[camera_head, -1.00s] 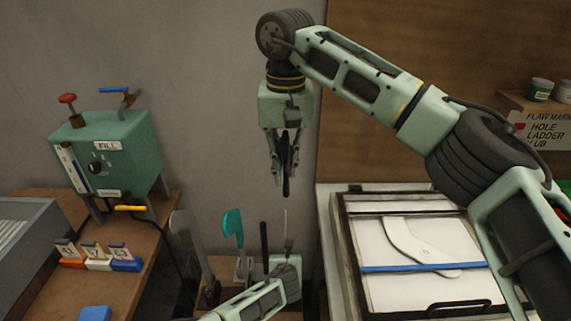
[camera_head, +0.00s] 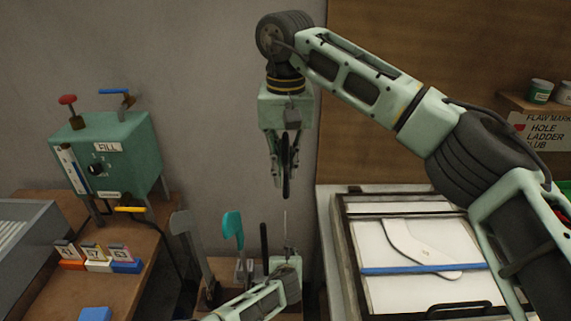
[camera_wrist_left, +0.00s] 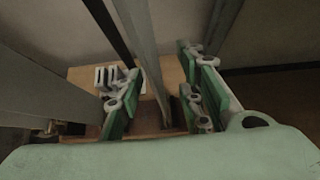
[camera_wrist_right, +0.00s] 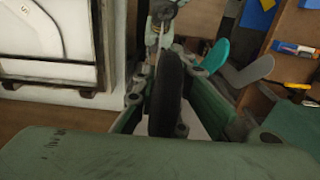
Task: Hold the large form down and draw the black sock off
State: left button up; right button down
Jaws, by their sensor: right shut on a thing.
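The black sock (camera_head: 286,180) hangs from my right gripper (camera_head: 284,160), whose fingers are shut on it. The sock (camera_wrist_right: 166,95) also shows between the fingers in the right wrist view. Its lower end is a small gap above a thin pale form (camera_head: 286,222), seen edge-on and probably the large form. My left gripper (camera_head: 286,262) is low beside that form's base. In the left wrist view, the left gripper's fingers (camera_wrist_left: 160,90) are apart, with a grey upright form (camera_wrist_left: 143,45) between them. Whether they touch it I cannot tell.
A grey form (camera_head: 186,235), a teal form (camera_head: 232,230) and a dark form (camera_head: 264,240) stand to the left. The green fill box (camera_head: 118,150) is on the left bench. A framed white panel (camera_head: 395,285) with a flat pale form is at right.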

pick_arm(q)
jog(key=p+v, duration=0.8)
jog(key=p, duration=0.2)
dwell(0.5)
